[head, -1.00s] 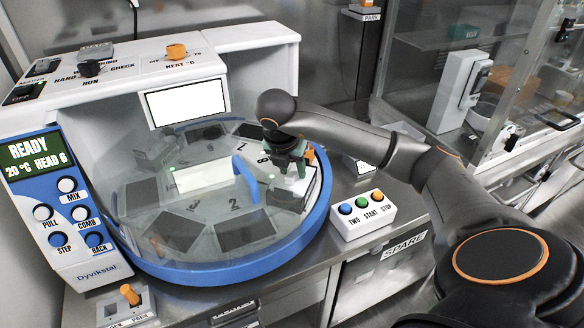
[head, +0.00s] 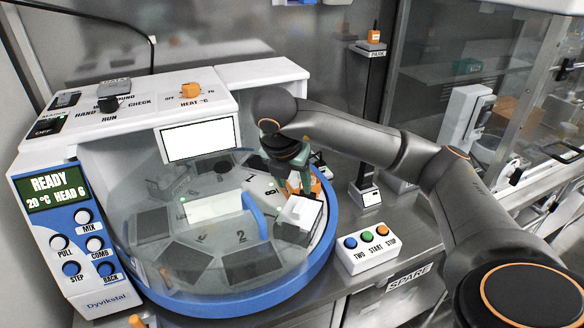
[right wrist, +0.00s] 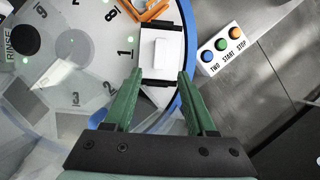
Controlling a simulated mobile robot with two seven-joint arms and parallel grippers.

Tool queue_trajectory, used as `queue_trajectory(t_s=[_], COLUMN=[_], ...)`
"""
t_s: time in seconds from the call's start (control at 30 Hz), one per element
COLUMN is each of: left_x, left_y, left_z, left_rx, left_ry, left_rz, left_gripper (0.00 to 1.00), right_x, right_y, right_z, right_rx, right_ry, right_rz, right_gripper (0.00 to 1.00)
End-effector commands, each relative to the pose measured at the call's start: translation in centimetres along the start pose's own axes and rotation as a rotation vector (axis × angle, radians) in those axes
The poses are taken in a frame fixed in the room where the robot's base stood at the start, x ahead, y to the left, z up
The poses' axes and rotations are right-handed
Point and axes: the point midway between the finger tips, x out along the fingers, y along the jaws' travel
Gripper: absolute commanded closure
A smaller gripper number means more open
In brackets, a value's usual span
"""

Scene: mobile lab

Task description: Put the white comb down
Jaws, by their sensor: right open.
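The white comb (head: 301,211) is a pale block lying on a dark pad at the near right of the round machine, inside its blue rim. In the right wrist view the comb (right wrist: 162,52) lies beside the number 1, with dark edges of the pad showing at its two ends. My right gripper (head: 294,186) has green fingers and is just above the comb. In the right wrist view the gripper (right wrist: 160,75) is open, its fingertips apart and the comb free beyond them. My left gripper is not in view.
An orange part (head: 318,187) stands just behind the comb. A button box (head: 367,247) sits right of the blue rim. A stand marked PARK (head: 371,48) rises behind.

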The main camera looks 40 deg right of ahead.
Motion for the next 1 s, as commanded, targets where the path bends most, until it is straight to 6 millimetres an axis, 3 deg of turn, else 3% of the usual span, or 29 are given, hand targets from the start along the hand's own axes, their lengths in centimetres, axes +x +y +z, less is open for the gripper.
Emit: queue_trajectory(t_s=[0.03,0.23,1.0], left_x=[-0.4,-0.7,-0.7], left_y=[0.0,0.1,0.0], left_z=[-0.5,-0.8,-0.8], left_rx=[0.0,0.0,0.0], left_ry=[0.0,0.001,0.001], left_rz=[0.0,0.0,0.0], left_gripper=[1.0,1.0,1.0], right_x=[-0.9,-2.0,-2.1], right_y=[0.0,0.0,0.0], right_z=[0.2,0.0,0.0], right_rx=[0.0,0.0,0.0], right_ry=[-0.003,0.0,0.001], right_rz=[0.002,0.0,-0.001], right_gripper=[0.44,0.44,0.44])
